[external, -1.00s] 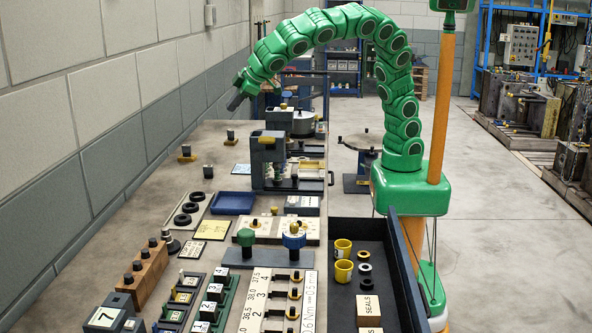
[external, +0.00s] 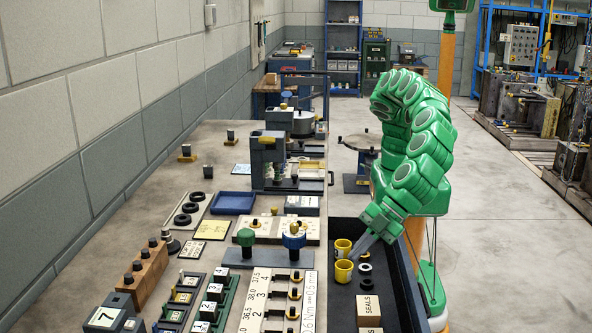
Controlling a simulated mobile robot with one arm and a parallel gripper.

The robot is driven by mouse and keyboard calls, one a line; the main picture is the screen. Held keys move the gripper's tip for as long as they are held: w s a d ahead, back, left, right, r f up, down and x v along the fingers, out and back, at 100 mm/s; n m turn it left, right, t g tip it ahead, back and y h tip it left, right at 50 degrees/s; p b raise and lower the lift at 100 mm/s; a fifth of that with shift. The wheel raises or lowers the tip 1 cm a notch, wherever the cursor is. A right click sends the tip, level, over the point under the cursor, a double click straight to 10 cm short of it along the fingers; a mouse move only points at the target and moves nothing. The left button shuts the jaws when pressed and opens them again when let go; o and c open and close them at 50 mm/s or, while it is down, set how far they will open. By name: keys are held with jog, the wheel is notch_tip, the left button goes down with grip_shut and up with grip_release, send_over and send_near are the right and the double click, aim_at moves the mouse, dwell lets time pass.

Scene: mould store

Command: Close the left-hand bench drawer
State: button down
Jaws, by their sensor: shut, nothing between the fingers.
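The open bench drawer (external: 406,272) is a dark tray sticking out from the right side of the bench (external: 225,255), in front of my base. Inside it are two yellow cups (external: 343,270), a dark ring and a white ring (external: 365,267), and boxes marked SEALS (external: 368,307). My gripper (external: 357,256) is shut and empty. It points down and left over the drawer's far part, close to the yellow cups. I cannot tell whether it touches anything. The arm hides part of the drawer's far right edge.
The bench top carries a blue tray (external: 233,203), a dark press (external: 268,160), a green knob (external: 245,238), a blue knob (external: 293,236) and numbered blocks. A round-topped stand (external: 358,147) is beyond the drawer. Open floor (external: 520,250) lies to the right.

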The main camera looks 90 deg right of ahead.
jog(key=n+g+y, duration=0.1)
jog(key=n, duration=0.1)
send_over(414, 302)
notch_tip(414, 302, down, 6)
jog(key=shift+a+r, duration=0.1)
jog(key=s+d+f+n+g, duration=0.15)
jog(key=s+f, duration=0.35)
jog(key=s, duration=0.9)
jog(key=w+a+f, duration=0.4)
jog(key=w+f, duration=0.4)
jog(key=w, duration=0.1)
jog(key=shift+f, duration=0.15)
jog(key=shift+w+t, duration=0.15)
jog(key=shift+t, duration=0.1)
jog(key=w, duration=2)
jog(key=shift+w, duration=0.4)
